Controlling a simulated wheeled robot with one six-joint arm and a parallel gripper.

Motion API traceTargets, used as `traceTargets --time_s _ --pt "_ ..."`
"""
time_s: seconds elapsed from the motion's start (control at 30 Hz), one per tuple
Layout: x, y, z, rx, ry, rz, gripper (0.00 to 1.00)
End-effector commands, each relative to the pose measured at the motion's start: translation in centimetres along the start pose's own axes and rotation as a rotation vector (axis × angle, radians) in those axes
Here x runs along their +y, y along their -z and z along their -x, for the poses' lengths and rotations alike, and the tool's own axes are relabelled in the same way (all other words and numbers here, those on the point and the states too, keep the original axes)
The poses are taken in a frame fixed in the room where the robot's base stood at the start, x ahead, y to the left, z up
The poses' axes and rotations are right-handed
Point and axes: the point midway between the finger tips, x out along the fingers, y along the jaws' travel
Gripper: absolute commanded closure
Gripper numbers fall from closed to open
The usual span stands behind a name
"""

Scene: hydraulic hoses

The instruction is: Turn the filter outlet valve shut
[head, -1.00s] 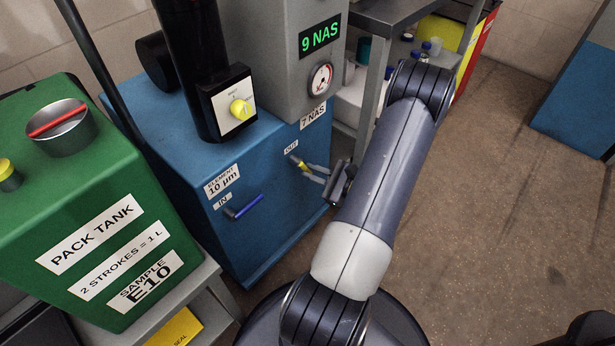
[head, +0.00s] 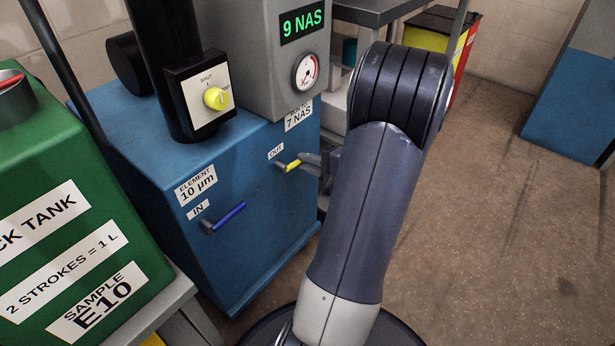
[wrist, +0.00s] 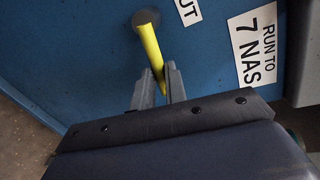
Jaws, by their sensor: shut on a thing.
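The filter outlet valve has a yellow lever (head: 293,166) below the OUT label (head: 275,151) on the front of the blue filter unit. In the head view the lever points right and slightly up, roughly parallel to the blue IN lever. My gripper (wrist: 158,74) is shut on the free end of the yellow lever (wrist: 150,48), with one finger on each side. The lever's dark pivot (wrist: 146,18) shows beyond it. In the head view my gripper (head: 306,161) is partly hidden behind my arm.
The blue IN lever (head: 226,216) sits lower left on the same panel. A yellow dial (head: 215,98) and a pressure gauge (head: 306,72) are above, with a 9 NAS display (head: 302,25). The green pack tank (head: 80,220) stands at left. Open floor (head: 480,220) lies to the right.

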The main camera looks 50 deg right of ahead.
Motion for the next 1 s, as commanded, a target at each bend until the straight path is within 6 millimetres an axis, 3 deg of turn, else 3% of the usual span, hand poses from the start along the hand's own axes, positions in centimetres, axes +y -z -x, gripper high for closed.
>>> traceTargets --time_s 0.4,0.93,0.97,1.0 --pt "-0.7 -0.1 0.2 0.035 -0.002 0.174 1.0" --pt "-1.0 -0.2 0.2 0.038 -0.001 0.193 1.0" --pt "-1.0 -0.2 0.2 0.038 -0.001 0.193 0.85" --pt "-1.0 -0.2 0.2 0.038 -0.001 0.193 0.82"
